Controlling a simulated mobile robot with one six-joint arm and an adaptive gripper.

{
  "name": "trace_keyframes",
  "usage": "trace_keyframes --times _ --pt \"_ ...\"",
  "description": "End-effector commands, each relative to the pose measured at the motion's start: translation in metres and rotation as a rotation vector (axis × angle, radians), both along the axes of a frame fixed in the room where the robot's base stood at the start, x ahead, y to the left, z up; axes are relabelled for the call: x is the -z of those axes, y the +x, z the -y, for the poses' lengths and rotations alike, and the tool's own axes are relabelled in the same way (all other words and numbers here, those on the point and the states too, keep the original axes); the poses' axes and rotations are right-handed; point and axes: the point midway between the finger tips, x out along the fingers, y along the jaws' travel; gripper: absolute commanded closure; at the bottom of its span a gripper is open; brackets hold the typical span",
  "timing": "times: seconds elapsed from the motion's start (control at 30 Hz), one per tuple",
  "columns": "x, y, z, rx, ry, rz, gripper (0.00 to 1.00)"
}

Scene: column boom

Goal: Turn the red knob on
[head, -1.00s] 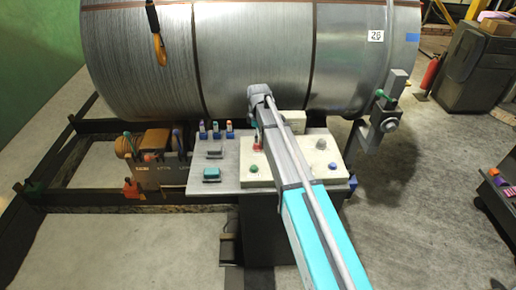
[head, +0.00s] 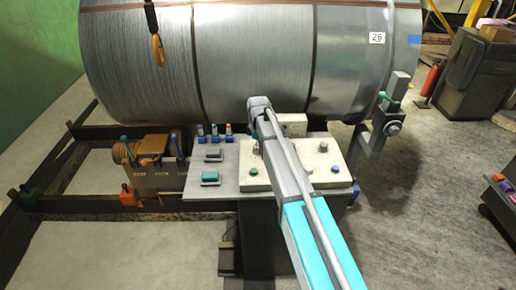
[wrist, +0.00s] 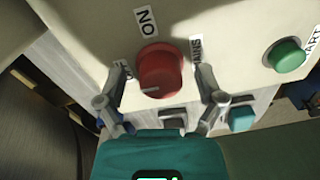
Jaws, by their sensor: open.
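The red knob (wrist: 160,72) is large and round, on a cream panel in the wrist view. My gripper (wrist: 161,78) is open, with one grey finger on each side of the knob. I cannot tell whether the fingers touch it. In the head view my arm hides most of the gripper and knob.
A green button (wrist: 286,56) sits right of the knob. A teal switch (wrist: 241,117) and a dark switch are below. In the head view a large metal drum (head: 250,65) stands behind the control desk (head: 225,180), and a green-handled lever (head: 387,110) is at the right.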

Motion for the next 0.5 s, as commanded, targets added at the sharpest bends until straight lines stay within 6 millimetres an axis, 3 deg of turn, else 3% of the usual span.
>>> trace_keyframes --times 0.1,0.5 --pt "-0.0001 0.0000 0.0000 0.000 0.000 0.000 0.13" --pt "-0.0001 0.0000 0.0001 0.000 0.000 0.000 0.87"
